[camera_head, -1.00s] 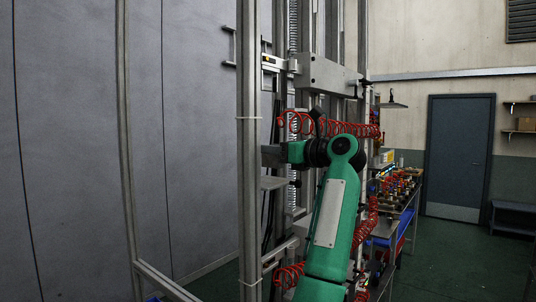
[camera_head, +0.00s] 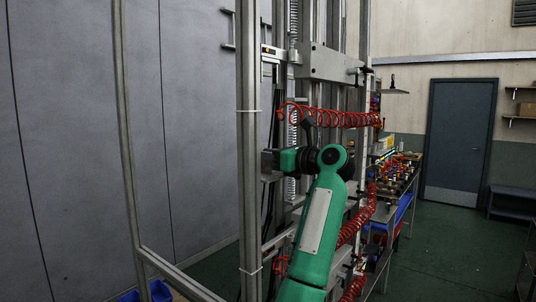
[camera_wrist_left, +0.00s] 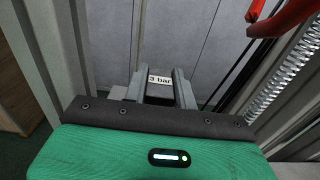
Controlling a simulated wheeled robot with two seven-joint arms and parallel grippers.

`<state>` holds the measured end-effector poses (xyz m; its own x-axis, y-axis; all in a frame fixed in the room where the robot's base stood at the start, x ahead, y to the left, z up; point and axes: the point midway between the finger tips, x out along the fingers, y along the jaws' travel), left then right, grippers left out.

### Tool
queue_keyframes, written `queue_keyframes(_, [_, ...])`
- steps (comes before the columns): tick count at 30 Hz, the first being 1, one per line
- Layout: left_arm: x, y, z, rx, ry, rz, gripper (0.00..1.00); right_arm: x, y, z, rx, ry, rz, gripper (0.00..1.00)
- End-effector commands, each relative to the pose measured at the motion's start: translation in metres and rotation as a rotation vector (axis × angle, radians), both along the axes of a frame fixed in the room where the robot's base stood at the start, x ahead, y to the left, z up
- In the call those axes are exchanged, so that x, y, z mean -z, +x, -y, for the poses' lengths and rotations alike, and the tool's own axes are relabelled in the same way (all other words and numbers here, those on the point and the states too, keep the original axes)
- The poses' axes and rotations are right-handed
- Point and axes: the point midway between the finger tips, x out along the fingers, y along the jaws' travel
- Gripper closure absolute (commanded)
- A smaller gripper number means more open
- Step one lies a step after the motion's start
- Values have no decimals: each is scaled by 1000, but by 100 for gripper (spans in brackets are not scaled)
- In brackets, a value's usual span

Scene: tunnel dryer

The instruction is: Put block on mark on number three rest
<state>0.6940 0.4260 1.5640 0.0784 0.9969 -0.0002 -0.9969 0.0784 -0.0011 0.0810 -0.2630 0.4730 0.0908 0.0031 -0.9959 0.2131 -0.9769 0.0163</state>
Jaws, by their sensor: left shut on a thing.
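My left gripper (camera_wrist_left: 166,88) is in the left wrist view, its two grey fingers reaching away from the dark wrist plate. It is shut on a grey block (camera_wrist_left: 160,88) with a white label reading "3 bar". In the head view, my green arm rises from the bottom, and the gripper (camera_head: 267,164) points left at the upright metal frame (camera_head: 250,130). The front post partly hides the fingers and block there. I cannot make out the number three rest or its mark. My right gripper is in neither view.
Red coiled hoses (camera_head: 335,118) hang above and beside my arm; one (camera_wrist_left: 282,18) is close at the upper right of the wrist view. A spring (camera_wrist_left: 283,77) runs beside the gripper. A bench (camera_head: 395,200) with fittings stands to the right. Blue bins (camera_head: 160,291) are at the lower left.

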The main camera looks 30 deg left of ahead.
Motion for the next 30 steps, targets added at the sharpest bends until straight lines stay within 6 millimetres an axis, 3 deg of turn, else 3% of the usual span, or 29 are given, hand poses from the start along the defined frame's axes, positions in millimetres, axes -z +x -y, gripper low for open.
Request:
queue_keyframes(1, [2,0,0,0,0,0,71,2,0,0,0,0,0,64])
queue_keyframes(4, [1,0,0,0,0,0,51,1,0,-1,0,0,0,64])
queue_keyframes(15, [-1,0,1,1,0,0,51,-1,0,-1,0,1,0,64])
queue_keyframes(20, [4,-1,23,4,-2,2,51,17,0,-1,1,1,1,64])
queue_keyframes(30, [4,-7,93,3,-1,0,51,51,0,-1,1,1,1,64])
